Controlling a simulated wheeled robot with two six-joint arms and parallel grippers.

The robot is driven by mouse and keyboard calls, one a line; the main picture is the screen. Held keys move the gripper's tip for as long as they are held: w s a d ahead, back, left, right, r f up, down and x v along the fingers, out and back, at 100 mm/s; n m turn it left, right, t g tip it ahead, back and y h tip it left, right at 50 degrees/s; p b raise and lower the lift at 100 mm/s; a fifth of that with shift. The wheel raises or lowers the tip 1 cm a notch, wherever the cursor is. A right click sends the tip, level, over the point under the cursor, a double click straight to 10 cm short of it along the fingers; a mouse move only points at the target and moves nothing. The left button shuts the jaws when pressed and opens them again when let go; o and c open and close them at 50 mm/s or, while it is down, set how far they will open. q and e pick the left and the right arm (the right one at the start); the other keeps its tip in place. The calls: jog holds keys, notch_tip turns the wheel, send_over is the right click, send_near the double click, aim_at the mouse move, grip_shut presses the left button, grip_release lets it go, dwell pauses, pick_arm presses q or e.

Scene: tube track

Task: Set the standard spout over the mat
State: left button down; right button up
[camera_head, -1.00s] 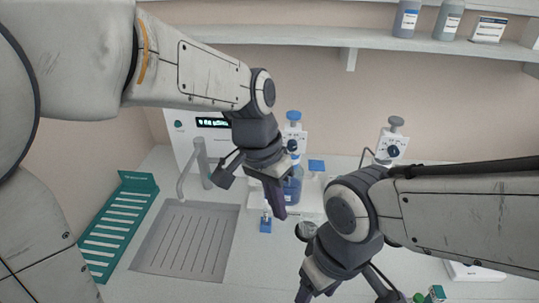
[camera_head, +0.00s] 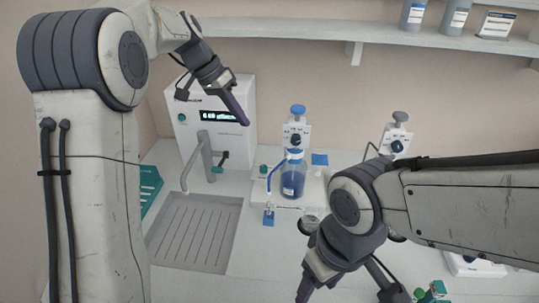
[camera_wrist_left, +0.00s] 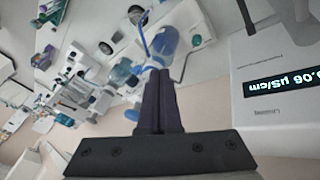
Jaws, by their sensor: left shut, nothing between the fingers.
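The spout (camera_wrist_left: 143,35) and the bottle (camera_wrist_left: 164,42) also show in the left wrist view. My left gripper (camera_head: 244,121) is shut and empty, raised in front of the white meter, apart from the spout. My right gripper (camera_head: 305,290) is low at the front, right of the mat; its fingertips are partly cut off by the frame.
The white meter (camera_head: 186,126) with a lit display stands at the back left, with a bent tap (camera_head: 206,160) before it. The drainer sink (camera_head: 193,232) lies left of the mat.

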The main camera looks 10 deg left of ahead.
pick_arm(q)
jog(key=shift+d+f, duration=0.1)
jog(key=s+d+p+x, duration=0.1)
jog(key=p+x, duration=0.3)
jog(key=x, duration=0.9)
jog(key=shift+s+d+r, duration=0.25)
jog(key=shift+s+r, duration=0.05)
jog(key=shift+s, duration=0.2)
